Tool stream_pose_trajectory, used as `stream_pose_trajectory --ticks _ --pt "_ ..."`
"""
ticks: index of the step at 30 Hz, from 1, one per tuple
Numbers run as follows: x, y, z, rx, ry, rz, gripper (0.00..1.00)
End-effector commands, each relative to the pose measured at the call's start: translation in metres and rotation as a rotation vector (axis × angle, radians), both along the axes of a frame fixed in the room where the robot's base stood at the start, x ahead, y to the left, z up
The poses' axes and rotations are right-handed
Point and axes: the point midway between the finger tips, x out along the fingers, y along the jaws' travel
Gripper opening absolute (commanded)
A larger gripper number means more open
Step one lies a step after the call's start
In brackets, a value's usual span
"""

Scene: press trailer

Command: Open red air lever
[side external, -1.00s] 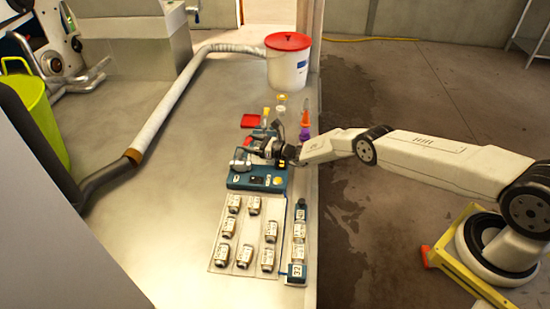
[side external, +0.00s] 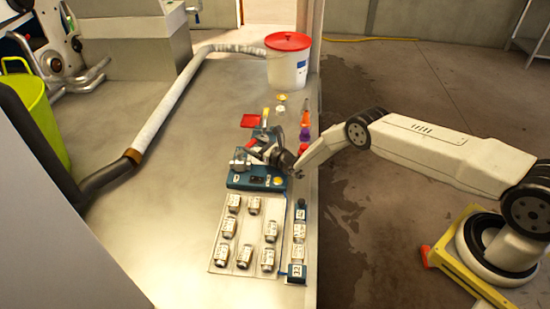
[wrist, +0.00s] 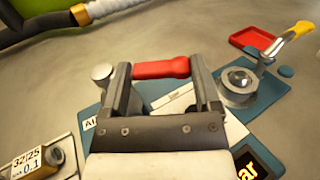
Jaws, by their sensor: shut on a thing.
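The red air lever (wrist: 160,68) shows in the wrist view as a short red bar lying crosswise. A round metal post (wrist: 104,76) stands beside the left finger. Below is a blue panel (wrist: 90,103), with a white label partly hidden by my finger. In the side external view my gripper (side external: 268,150) is over the back of the blue unit (side external: 245,181).
A yellow-handled metal valve (wrist: 240,82) and a red tray (wrist: 256,42) lie to the right in the wrist view. Several labelled cylinders (side external: 245,255) lie in front of the unit. A white bucket with a red lid (side external: 287,65) stands behind. The table left of the unit is clear.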

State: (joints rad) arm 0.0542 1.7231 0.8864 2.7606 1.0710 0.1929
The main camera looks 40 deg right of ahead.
Motion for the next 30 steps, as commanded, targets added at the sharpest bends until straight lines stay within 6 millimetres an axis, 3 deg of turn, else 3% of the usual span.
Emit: stream_pose_trajectory --ticks 9,10,11,30 --pt "0.0 0.0017 0.001 -0.005 -0.003 0.0 0.0" --pt "0.0001 0.0016 0.001 -0.005 -0.003 0.0 0.86" --pt "0.0001 0.0016 0.001 -0.005 -0.003 0.001 0.96" --pt "-0.0071 -0.0022 -0.0002 -0.004 0.001 -0.003 0.96"
